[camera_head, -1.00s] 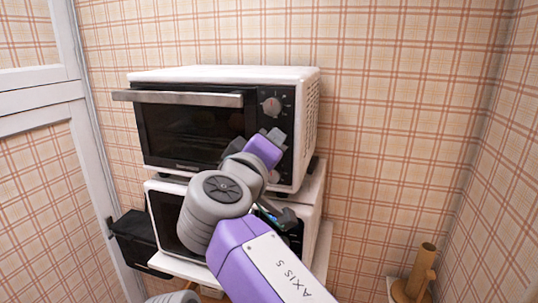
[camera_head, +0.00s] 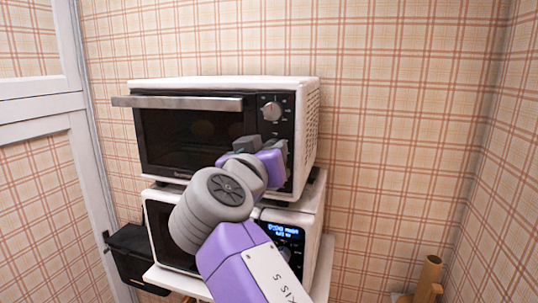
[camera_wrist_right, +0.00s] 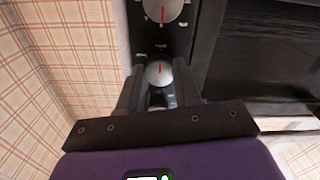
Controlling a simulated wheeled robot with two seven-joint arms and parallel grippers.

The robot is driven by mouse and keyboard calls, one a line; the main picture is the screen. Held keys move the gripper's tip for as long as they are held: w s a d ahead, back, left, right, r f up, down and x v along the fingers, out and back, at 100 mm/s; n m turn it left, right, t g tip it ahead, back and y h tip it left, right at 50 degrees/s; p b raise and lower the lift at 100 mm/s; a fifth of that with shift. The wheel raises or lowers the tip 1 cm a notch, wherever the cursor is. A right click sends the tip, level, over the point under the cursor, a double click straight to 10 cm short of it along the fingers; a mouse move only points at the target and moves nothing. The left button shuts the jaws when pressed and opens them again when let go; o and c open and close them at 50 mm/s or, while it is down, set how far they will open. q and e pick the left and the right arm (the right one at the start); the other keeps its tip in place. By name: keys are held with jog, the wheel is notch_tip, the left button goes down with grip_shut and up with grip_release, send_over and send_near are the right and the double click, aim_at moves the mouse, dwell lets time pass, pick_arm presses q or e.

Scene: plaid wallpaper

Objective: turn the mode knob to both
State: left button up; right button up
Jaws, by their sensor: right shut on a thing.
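The white toaster oven (camera_head: 225,82) has a dark door with a silver handle and a black control panel on its right. The panel's top knob (camera_head: 271,111) is uncovered, its pointer about upright. My right gripper (camera_head: 263,145) is at the panel below that knob and hides what lies behind it. Knob labels are too small to read. My left gripper is out of view.
The oven stands on a white microwave (camera_head: 309,196) with a lit display, on a white shelf (camera_head: 180,283). A black box (camera_head: 135,255) is at the lower left. A tan cylindrical object (camera_head: 429,277) stands at the lower right. The wall side is clear.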

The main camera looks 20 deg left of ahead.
jog(key=shift+m, duration=0.3)
jog(key=o, duration=1)
jog(key=shift+o, duration=0.2)
jog(key=shift+s, duration=0.15)
jog(key=s+b, duration=0.2)
jog(key=s, duration=0.5)
jog(key=shift+s, duration=0.15)
jog(key=shift+a, duration=0.1)
